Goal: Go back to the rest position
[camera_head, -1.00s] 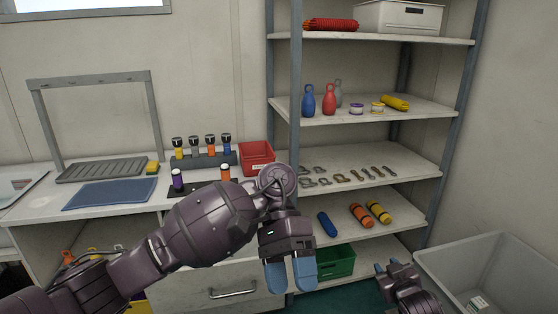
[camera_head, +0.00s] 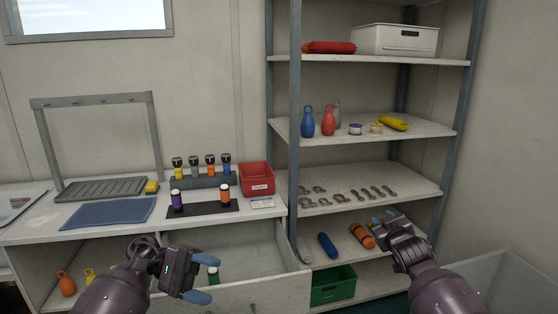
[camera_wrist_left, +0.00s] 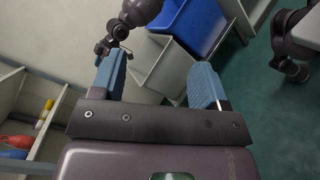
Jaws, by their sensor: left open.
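My left gripper (camera_head: 203,278) is open and empty, low in the head view, in front of the open drawer (camera_head: 255,262). Its two blue fingers are spread apart in the left wrist view (camera_wrist_left: 158,85), with nothing held between them. My right gripper (camera_head: 383,217) is at the right, in front of the lower shelf, near the orange cylinder (camera_head: 362,235). Its fingertips are small in the picture, and their opening is unclear.
A counter holds a dark mat with a purple (camera_head: 177,200) and an orange-banded cylinder (camera_head: 225,195), plus a red bin (camera_head: 257,179). A shelf rack (camera_head: 365,130) stands at the right. A grey bin (camera_head: 500,280) is at lower right. A blue bin (camera_wrist_left: 205,25) shows in the wrist view.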

